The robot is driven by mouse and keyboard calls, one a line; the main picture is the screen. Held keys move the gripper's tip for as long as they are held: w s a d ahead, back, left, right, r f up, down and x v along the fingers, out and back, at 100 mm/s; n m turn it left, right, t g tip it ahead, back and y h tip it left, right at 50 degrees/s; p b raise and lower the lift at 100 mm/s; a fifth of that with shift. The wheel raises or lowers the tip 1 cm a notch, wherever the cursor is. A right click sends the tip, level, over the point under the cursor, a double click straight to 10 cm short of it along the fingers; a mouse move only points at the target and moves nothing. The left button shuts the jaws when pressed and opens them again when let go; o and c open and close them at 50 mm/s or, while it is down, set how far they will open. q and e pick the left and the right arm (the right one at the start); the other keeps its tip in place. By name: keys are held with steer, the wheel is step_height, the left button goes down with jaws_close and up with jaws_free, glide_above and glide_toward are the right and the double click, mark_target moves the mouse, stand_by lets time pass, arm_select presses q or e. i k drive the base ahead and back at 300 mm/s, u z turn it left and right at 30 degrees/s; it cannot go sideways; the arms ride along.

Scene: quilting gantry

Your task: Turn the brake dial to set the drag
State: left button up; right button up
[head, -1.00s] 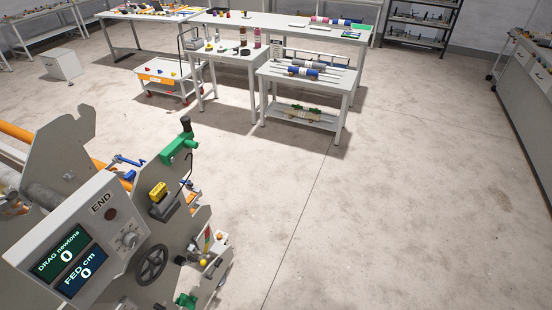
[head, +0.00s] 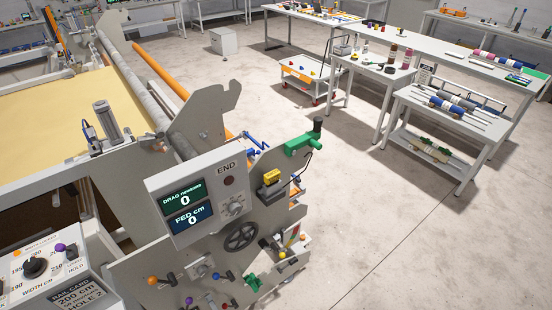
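A grey control box (head: 158,200) on the gantry's end plate carries a green display reading DRAG newtons 0 (head: 186,199) and a blue display reading FED cm 0 (head: 193,219). A small round dial (head: 232,208) with marks around it sits at the box's right side, under a dark red END button (head: 229,181). Its setting is too small to read. A black spoked handwheel (head: 241,236) is below the box. I cannot tell for certain which of these is the brake dial. Neither of my grippers shows in the head view.
A green crank arm (head: 304,145) with a black knob juts right from the end plate. Several coloured levers stand below. A panel with a black WIDTH knob (head: 35,267) is at lower left. Tables (head: 440,106) stand at the back right. The floor (head: 420,245) at right is clear.

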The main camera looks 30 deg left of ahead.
mark_target(235, 209)
steer(key=u, duration=0.7)
steer(key=k, duration=0.3)
steer(key=u, duration=0.65)
steer(key=i, duration=0.4)
steer(key=z, duration=0.1)
